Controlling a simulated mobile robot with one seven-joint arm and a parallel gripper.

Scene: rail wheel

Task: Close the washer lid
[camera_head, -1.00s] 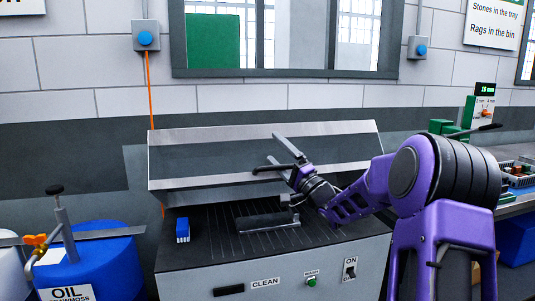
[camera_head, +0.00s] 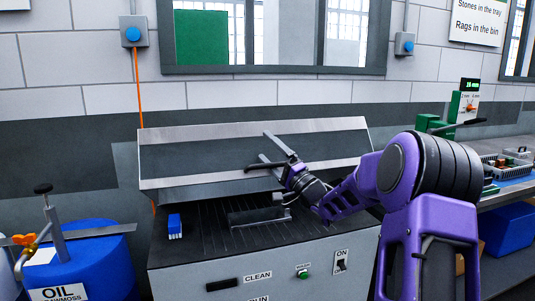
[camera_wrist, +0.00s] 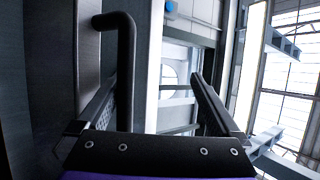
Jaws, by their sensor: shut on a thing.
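The washer (camera_head: 255,262) is a grey cabinet with a dark slatted top. Its grey lid (camera_head: 200,160) is hinged at the back and stands open, tilted over the slats. My gripper (camera_head: 268,146) is at the lid's front, right of its middle. It is shut on the black lid handle (camera_head: 256,167). In the wrist view the bent black handle (camera_wrist: 125,70) lies against the left finger, inside the jaws (camera_wrist: 155,105); the right finger stands well apart from it. My gripper hides part of the lid.
A small blue block (camera_head: 174,227) and a dark bar-shaped thing (camera_head: 258,215) lie on the slats under the lid. A blue oil drum (camera_head: 95,270) stands at the left. A bench with a grey basket (camera_head: 503,165) is at the right.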

